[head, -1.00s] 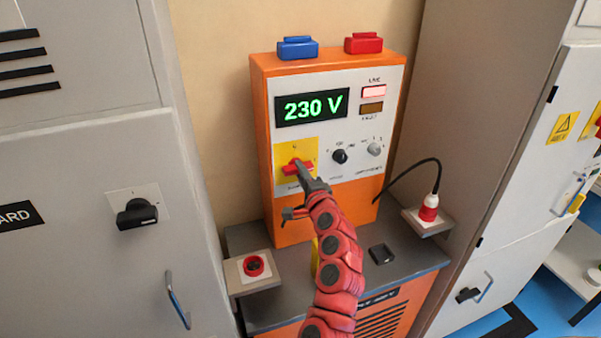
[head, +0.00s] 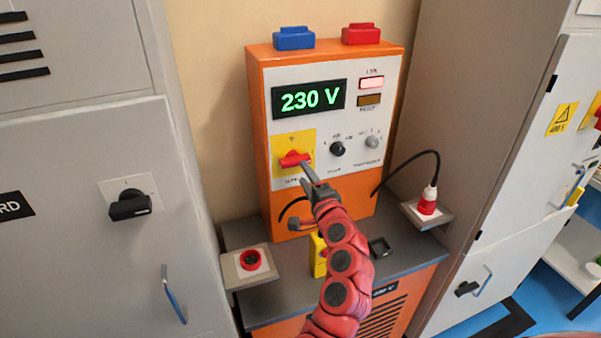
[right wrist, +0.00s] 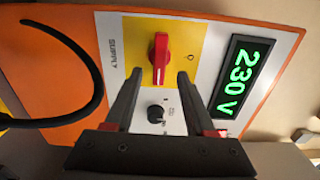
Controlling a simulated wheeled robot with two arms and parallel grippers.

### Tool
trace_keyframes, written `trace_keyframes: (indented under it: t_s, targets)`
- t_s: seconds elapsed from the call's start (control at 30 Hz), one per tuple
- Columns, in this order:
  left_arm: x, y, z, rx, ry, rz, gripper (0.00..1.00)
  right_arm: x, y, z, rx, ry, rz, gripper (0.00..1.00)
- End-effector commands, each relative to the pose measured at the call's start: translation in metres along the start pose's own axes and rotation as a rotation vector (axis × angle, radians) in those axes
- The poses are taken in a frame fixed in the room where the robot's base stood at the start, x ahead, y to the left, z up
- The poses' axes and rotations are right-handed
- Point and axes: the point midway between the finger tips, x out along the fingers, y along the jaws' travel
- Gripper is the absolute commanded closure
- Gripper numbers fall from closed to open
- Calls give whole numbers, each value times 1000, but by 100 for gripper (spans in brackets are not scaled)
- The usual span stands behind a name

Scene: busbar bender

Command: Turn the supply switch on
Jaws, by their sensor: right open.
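The supply switch (head: 295,158) is a red rotary handle on a yellow plate, low on the left of the orange panel's face. Its handle lies roughly level in the head view. In the right wrist view the switch (right wrist: 160,58) stands just beyond my fingertips, beside the word SUPPLY. My right gripper (head: 307,170) is just in front of and slightly below right of the switch. In the right wrist view its two fingers (right wrist: 159,76) are apart, with nothing between them. The green display (head: 309,99) reads 230 V, and the upper lamp (head: 371,83) is lit. My left gripper is out of view.
A black knob (head: 337,149) and a grey knob (head: 372,142) sit right of the switch. A black cable runs to a red-and-white plug (head: 428,201). A red socket (head: 251,260) and yellow object (head: 318,255) stand below. Grey cabinets flank the panel.

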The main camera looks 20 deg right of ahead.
Motion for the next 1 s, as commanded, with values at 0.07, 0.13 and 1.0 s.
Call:
trace_keyframes:
  t_s: [0.07,0.13,1.0]
  targets:
    - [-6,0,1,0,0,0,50,-13,2,1,0,1,-1,45]
    - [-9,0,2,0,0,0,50,-25,3,1,1,0,0,45]
    - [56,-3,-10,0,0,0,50,-115,0,0,0,0,3,45]
